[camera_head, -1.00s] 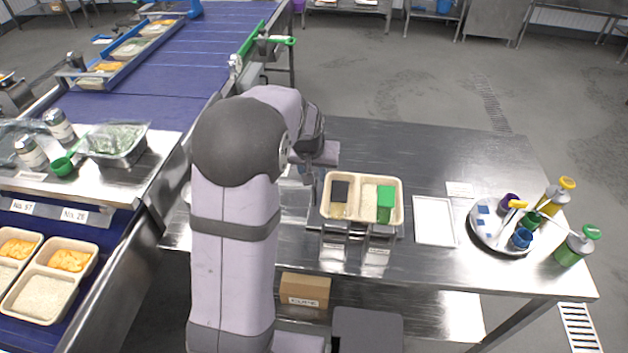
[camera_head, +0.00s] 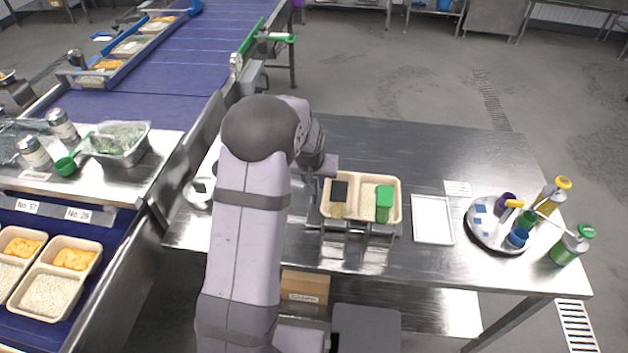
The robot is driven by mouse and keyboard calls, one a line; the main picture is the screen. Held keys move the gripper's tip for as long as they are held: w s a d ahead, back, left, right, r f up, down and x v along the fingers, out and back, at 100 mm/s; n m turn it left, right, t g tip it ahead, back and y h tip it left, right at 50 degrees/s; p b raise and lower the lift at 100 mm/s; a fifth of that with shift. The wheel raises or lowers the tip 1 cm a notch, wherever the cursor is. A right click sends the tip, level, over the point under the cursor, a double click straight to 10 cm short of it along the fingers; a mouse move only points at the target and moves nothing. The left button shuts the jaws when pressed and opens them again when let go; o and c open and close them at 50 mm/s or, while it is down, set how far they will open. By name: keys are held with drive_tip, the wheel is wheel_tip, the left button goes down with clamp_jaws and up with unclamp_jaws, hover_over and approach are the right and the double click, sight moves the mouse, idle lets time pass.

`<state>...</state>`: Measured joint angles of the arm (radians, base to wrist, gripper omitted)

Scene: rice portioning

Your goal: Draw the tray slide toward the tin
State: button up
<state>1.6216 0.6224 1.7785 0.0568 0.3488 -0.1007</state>
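A beige two-compartment tray (camera_head: 393,219) rests on a metal slide (camera_head: 325,238) with front brackets, near the middle of the steel table. A black piece stands in its left compartment and a green piece in its right one. A small round metal dish (camera_head: 197,199), perhaps the tin, is at the table's left end, partly hidden by my arm. My gripper (camera_head: 326,166) is at the tray's back left corner. My arm hides much of it, so its fingers and any contact with the slide cannot be made out.
A white rectangular frame (camera_head: 432,241) lies right of the tray. A round tray (camera_head: 476,236) with several colored items and bottles (camera_head: 568,247) stand at the right. A conveyor (camera_head: 150,85) and side counter (camera_head: 100,170) are at left. The table's back right is clear.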

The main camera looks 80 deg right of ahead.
clamp_jaws()
drive_tip(key=w+b, duration=0.2)
drive_tip(key=w, duration=0.9)
drive_tip(key=shift+w, duration=0.15)
drive_tip(key=shift+r, duration=0.1)
drive_tip(key=shift+o, duration=1.6)
unclamp_jaws()
drive_tip(key=shift+w, duration=0.2)
drive_tip(key=shift+s, duration=0.15)
drive_tip(key=b+v, duration=0.2)
drive_tip(key=v, duration=0.5)
drive_tip(key=shift+b, duration=0.3)
drive_tip(key=shift+a+r, duration=0.1)
